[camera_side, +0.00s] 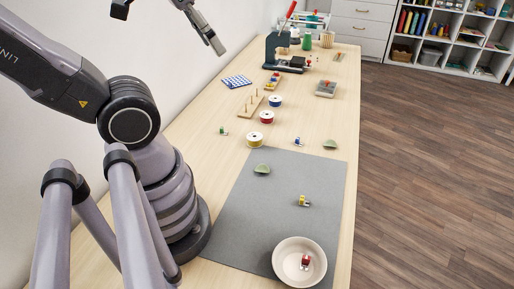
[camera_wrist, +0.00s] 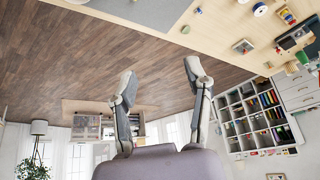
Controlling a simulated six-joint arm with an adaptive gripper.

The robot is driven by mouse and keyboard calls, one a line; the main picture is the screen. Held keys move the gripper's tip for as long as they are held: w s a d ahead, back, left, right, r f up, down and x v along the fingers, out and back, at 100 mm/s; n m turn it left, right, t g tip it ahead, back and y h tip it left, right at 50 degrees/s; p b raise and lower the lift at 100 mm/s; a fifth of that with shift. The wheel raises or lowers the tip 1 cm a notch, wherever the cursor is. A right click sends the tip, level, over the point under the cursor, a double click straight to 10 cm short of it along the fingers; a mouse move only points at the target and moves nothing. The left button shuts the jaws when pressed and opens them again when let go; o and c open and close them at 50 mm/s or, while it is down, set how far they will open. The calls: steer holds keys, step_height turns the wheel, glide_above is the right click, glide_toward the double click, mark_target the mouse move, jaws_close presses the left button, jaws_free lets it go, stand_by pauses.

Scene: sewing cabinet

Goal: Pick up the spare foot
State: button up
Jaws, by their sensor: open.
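Several small metal-looking pieces with coloured blocks could be feet, and I cannot tell which is the spare foot. A red one (camera_side: 305,262) lies in a round cream dish (camera_side: 281,256) at the front. A yellow one (camera_side: 303,201) lies on the grey mat (camera_side: 235,215). A blue one (camera_side: 298,141) and a green one (camera_side: 223,131) sit on the bare table beyond the mat. My gripper (camera_side: 169,28) is high at the top left, well above the table. In the wrist view its fingers (camera_wrist: 158,78) are spread wide with nothing between them.
Spools (camera_side: 255,140) in yellow, red and blue stand in a row mid-table. Green chalk-like pieces (camera_side: 262,169) lie nearby. A peg board (camera_side: 251,103), a grey box (camera_side: 326,89) and a sewing machine (camera_side: 280,50) stand farther back. The mat's middle is mostly clear.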

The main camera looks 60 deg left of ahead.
steer(key=w+d+f+m+g, duration=0.2)
steer(key=w+f+m, duration=0.15)
steer(key=w, duration=0.55)
steer(key=m+g, duration=0.4)
steer(key=m, duration=0.1)
glide_above(303, 198)
steer(key=shift+n, duration=0.25)
step_height(303, 198, down, 31)
steer(key=shift+w+d+f, duration=0.1)
steer(key=shift+w+f, duration=0.05)
steer(key=shift+f, duration=2.95)
steer(key=c, duration=0.8)
